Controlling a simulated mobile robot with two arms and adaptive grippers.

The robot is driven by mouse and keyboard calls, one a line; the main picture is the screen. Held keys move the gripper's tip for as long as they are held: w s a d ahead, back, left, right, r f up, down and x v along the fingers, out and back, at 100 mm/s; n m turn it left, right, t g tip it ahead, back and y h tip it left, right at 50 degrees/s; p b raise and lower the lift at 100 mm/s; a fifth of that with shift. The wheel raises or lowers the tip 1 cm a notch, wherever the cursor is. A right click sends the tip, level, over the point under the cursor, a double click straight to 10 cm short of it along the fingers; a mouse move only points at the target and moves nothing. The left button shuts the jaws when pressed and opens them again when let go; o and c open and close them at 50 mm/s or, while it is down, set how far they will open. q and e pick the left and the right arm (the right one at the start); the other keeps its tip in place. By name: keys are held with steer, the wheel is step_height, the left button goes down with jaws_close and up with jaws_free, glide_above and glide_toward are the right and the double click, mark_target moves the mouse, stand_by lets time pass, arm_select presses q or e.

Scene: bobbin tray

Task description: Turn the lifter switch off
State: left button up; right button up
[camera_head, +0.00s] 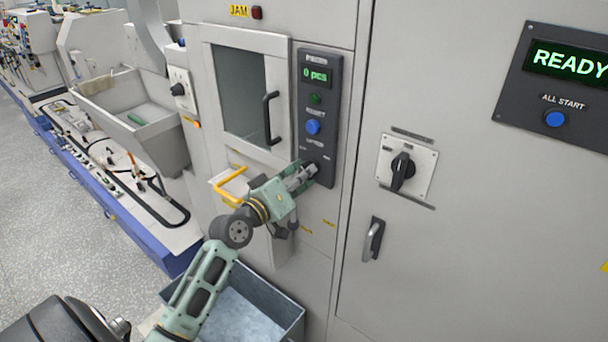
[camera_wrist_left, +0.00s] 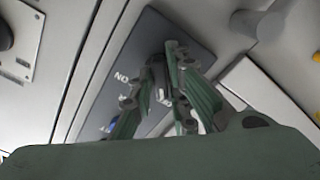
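The dark control panel (camera_head: 322,100) is on the machine front, with a "0 pcs" display, a green button and a blue button above a LIFTER label. My left gripper (camera_head: 310,172) is at the bottom of this panel and hides the lifter switch in the head view. In the left wrist view, the fingers of my left gripper (camera_wrist_left: 168,85) stand close to the panel (camera_wrist_left: 185,33), on either side of a small dark part that looks like the switch knob (camera_wrist_left: 159,74). I cannot tell whether they press on it. The switch's setting is not readable. My right gripper is not in view.
A door with a black handle (camera_head: 271,118) is left of the panel. A rotary switch (camera_head: 402,172) and a lever latch (camera_head: 374,240) are to the right. A yellow-handled tray (camera_head: 229,191) and a grey bin (camera_head: 290,318) are near my left arm. A READY display (camera_head: 568,62) is at upper right.

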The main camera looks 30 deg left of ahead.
arm_select(q)
steer(key=o, duration=0.3)
steer(key=s, duration=0.8)
steer(key=s+a, duration=0.1)
steer(key=s, duration=0.3)
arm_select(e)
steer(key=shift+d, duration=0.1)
arm_select(q)
steer(key=shift+f, duration=0.1)
